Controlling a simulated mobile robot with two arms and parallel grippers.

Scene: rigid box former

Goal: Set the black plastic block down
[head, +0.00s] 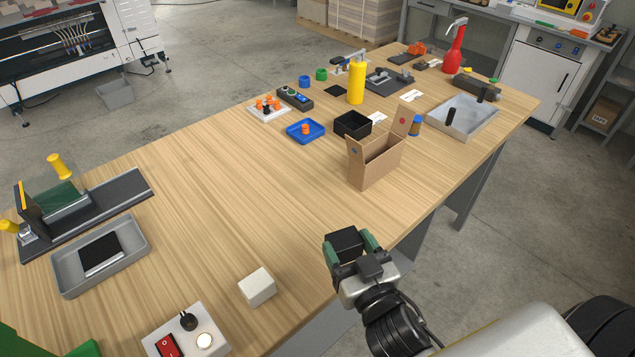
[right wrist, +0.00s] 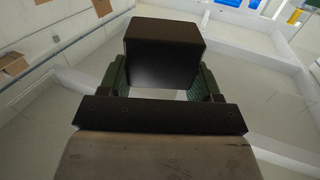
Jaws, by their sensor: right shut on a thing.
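The black plastic block (head: 344,241) is between the green fingers of my right gripper (head: 349,250), which is shut on it. In the head view the block is at the front edge of the wooden table (head: 200,190); whether it is over the top or just off the edge I cannot tell. In the right wrist view the black block (right wrist: 165,50) fills the space between the two green fingers (right wrist: 165,82), with no table surface in sight beneath it. My left gripper is not clearly in view; only a green piece shows at the lower left corner of the head view.
A white block (head: 257,287) and a switch box (head: 186,338) stand left of the gripper. An open cardboard box (head: 374,163) stands behind it. A grey tray (head: 60,277) with a dark plate is far left. The table's middle is clear.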

